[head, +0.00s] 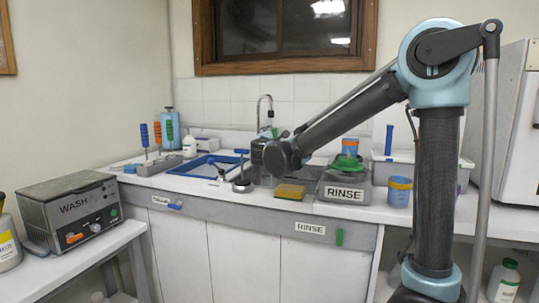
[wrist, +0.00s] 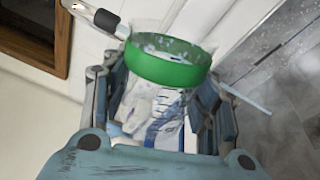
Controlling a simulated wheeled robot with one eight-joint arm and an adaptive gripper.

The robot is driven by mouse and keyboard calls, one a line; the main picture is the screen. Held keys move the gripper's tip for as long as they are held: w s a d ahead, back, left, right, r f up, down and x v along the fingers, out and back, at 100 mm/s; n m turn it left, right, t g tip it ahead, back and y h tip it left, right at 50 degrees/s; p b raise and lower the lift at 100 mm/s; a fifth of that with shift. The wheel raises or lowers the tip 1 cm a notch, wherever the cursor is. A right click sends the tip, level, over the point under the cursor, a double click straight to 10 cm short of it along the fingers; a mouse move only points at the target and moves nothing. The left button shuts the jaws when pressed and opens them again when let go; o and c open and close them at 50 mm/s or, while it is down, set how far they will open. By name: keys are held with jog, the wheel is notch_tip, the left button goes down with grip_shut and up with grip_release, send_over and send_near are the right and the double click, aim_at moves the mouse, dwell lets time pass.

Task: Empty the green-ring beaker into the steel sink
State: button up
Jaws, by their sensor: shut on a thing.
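The green-ring beaker (wrist: 168,68) is clear, with a wide green band near its rim and blue markings lower down. My gripper (wrist: 165,100) is shut on it, one finger on each side in the wrist view. In the head view the beaker's green ring (head: 270,131) shows small near the tap, with my gripper (head: 258,151) partly hidden behind my arm. The steel sink (head: 264,180) lies below, largely covered by my arm. Grey wet-looking metal fills the right of the wrist view. I cannot tell how much liquid the beaker holds.
The tap (head: 265,98) rises behind the beaker and shows close in the wrist view (wrist: 100,16). A yellow sponge (head: 290,191) lies at the sink's front right. The RINSE box (head: 344,194) stands right, a blue tray (head: 212,166) left. The wash unit (head: 72,210) is far left.

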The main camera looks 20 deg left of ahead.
jog(key=n, duration=0.4)
jog(key=shift+r, duration=0.15)
jog(key=n, duration=0.3)
jog(key=shift+r+n, duration=0.15)
jog(key=shift+n, duration=0.25)
jog(key=n, duration=0.7)
jog(key=shift+r, duration=0.25)
